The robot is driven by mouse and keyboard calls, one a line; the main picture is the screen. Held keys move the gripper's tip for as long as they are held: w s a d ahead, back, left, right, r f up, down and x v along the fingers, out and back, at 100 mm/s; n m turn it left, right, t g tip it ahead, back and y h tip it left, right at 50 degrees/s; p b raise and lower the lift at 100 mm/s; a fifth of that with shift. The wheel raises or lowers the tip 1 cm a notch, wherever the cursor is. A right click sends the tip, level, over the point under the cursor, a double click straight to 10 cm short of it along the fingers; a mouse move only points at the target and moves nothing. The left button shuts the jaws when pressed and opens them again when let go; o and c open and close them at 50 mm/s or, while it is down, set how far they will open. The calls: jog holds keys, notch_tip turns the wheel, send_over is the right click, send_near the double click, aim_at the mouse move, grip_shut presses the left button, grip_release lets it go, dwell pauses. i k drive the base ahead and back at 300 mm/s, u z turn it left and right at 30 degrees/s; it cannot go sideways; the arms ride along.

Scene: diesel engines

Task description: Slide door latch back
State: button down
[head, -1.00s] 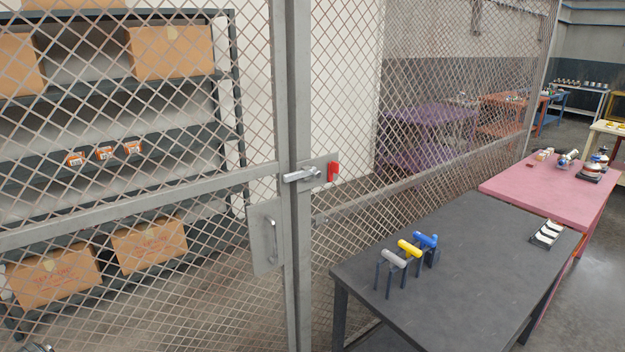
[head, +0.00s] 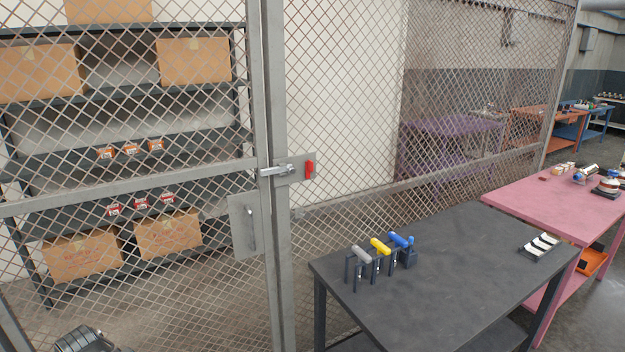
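The door latch (head: 274,170) is a silver sliding bolt on a grey plate (head: 294,168), with a red handle (head: 309,169) at its right end. The bolt spans the gap between the mesh door's post and the fixed post to its right. The mesh door (head: 110,188) is closed in its frame and has a plate with a pull handle (head: 249,229) below the latch. My gripper (head: 84,341) shows only in part at the bottom left edge, low and far from the latch. Its fingers cannot be made out.
A dark table (head: 430,265) stands right of the door, with grey, yellow and blue-handled tools in a rack (head: 378,262). A pink table (head: 560,203) stands behind it. Shelves with cardboard boxes (head: 82,256) are behind the mesh. The floor at far right is clear.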

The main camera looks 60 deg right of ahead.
aim_at(271, 171)
jog(key=u, duration=0.15)
jog(key=i, duration=0.9)
jog(key=z, duration=0.05)
